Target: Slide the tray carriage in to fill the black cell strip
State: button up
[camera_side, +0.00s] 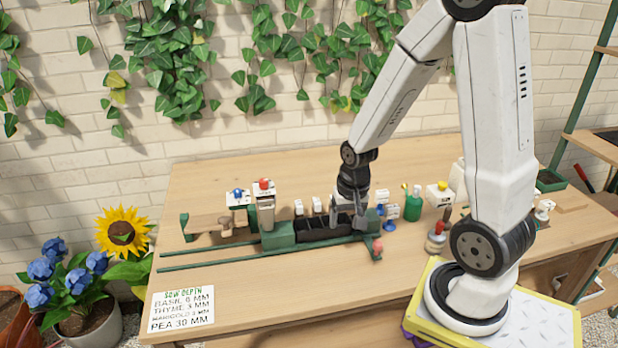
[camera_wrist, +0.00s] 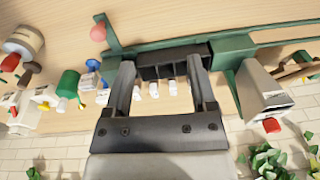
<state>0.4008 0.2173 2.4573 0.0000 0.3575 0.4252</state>
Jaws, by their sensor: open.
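The black cell strip (camera_side: 325,228) lies on the green tray carriage (camera_side: 278,237), which sits on two green rails (camera_side: 205,262) on the bench. The strip also shows in the wrist view (camera_wrist: 160,68), with dark cells, between my fingertips. My gripper (camera_side: 347,218) is open, pointing down over the right part of the strip. In the wrist view its two fingers (camera_wrist: 160,80) stand apart on either side of the strip; I cannot tell whether they touch it. A grey hopper (camera_side: 265,210) with a red knob (camera_side: 264,184) stands just left of the strip, behind the green block.
A pink-red knob (camera_side: 376,246) sits at the rails' right end. Small white pots or labels (camera_side: 316,204) stand behind the strip. A sow depth card (camera_side: 181,309) lies front left. The front bench middle is clear.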

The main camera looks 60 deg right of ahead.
aim_at(378, 242)
jog(key=s+d+f+m, duration=0.1)
jog(key=d+m, duration=0.2)
jog(key=s+d+f+m, duration=0.2)
jog(key=d, duration=0.1)
jog(key=s+d+f+m+g, duration=0.1)
jog(key=s+d+m, duration=0.1)
jog(key=d+m, duration=0.1)
jog(key=shift+s+d+f+m, duration=0.15)
jog(key=shift+s+d+m, duration=0.05)
jog(key=shift+m, duration=0.1)
jog(key=shift+f, duration=0.1)
jog(key=shift+f, duration=3.8)
grip_shut()
